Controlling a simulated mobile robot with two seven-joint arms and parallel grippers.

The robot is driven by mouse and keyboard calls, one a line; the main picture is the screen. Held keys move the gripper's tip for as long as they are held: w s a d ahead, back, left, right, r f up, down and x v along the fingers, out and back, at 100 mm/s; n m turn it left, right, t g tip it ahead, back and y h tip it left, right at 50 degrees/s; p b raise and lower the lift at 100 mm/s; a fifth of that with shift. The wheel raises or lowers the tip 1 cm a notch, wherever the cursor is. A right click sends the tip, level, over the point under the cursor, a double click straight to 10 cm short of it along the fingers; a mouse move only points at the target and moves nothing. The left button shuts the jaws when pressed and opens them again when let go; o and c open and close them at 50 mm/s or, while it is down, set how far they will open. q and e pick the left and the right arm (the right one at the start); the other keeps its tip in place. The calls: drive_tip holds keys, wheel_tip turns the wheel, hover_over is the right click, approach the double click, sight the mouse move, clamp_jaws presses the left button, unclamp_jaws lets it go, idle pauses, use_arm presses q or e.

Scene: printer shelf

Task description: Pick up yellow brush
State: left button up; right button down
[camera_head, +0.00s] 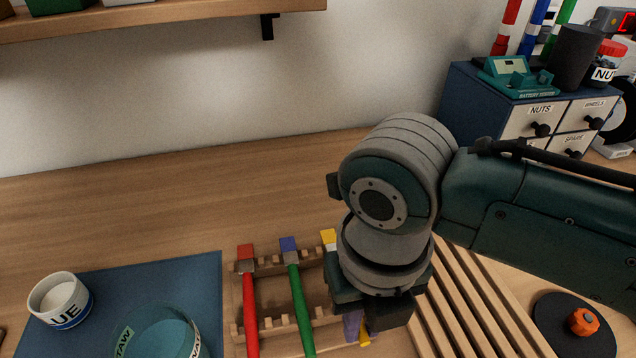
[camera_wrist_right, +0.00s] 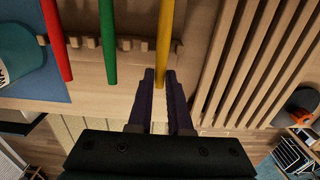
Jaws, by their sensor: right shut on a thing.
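The yellow brush (camera_head: 328,237) lies in the wooden rack (camera_head: 237,330), mostly hidden behind my right gripper in the head view. Its yellow head end shows left of my wrist, and a bit of handle shows beside the purple fingers. In the right wrist view the yellow handle (camera_wrist_right: 165,35) runs down between the fingertips of my right gripper (camera_wrist_right: 160,78). The right gripper is shut on the handle near its end. The brush appears to be still at its place in the rack. My left gripper is not in view.
A red-handled brush (camera_head: 250,305) and a green-handled brush (camera_head: 300,305) lie left in the rack. A slatted wooden panel (camera_head: 470,310) is at the right. A blue mat (camera_head: 205,275) holds a white cup (camera_head: 48,292) and a glass bowl. A drawer cabinet (camera_head: 480,100) stands behind.

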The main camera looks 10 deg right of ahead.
drive_tip(key=shift+r, duration=0.1)
wheel_tip(320, 180, up, 20)
drive_tip(key=p, duration=0.3)
drive_tip(key=shift+p, duration=0.35)
idle(0.4)
